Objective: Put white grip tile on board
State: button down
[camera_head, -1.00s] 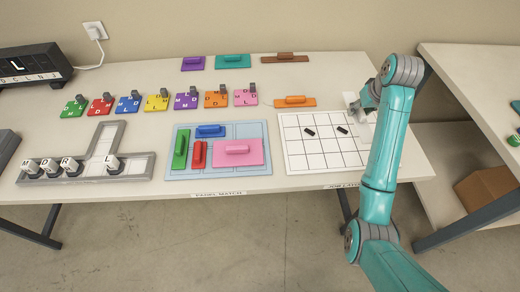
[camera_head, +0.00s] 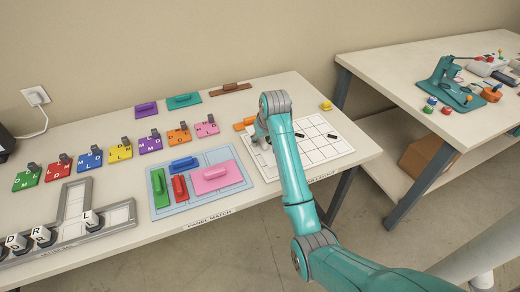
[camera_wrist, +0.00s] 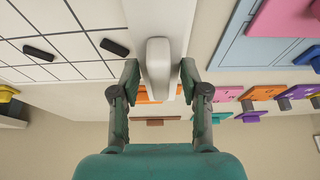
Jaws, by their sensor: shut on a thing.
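My gripper (camera_wrist: 158,85) is shut on the white grip tile (camera_wrist: 158,60), with one finger on each side of its raised white handle. In the wrist view, the tile is at the edge of the white grid board (camera_wrist: 70,70). I cannot tell whether it touches the board. In the head view, the grid board (camera_head: 325,150) lies at the table's right end, with my gripper (camera_head: 258,140) over its left side. My arm hides much of the gripper and the tile there. Two black grips (camera_head: 331,136) show on the board.
A light blue panel board (camera_head: 215,158) with green, blue, red and pink pieces lies just left of the grid board. An orange grip tile (camera_head: 243,124) lies close behind my gripper. A yellow piece (camera_head: 326,105) stands at the back right. Several coloured lettered tiles form a row leftward.

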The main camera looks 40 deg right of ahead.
aim_at(262, 147)
jog(key=shift+d+f, duration=0.1)
jog(key=shift+f, duration=1.95)
jog(key=shift+f, duration=0.1)
jog(key=c, duration=0.6)
grip_release()
jog(key=shift+s+r, duration=0.1)
jog(key=shift+r, duration=0.3)
jog(key=v, duration=1.1)
jog(key=shift+s+r, duration=0.15)
jog(key=shift+s, duration=0.05)
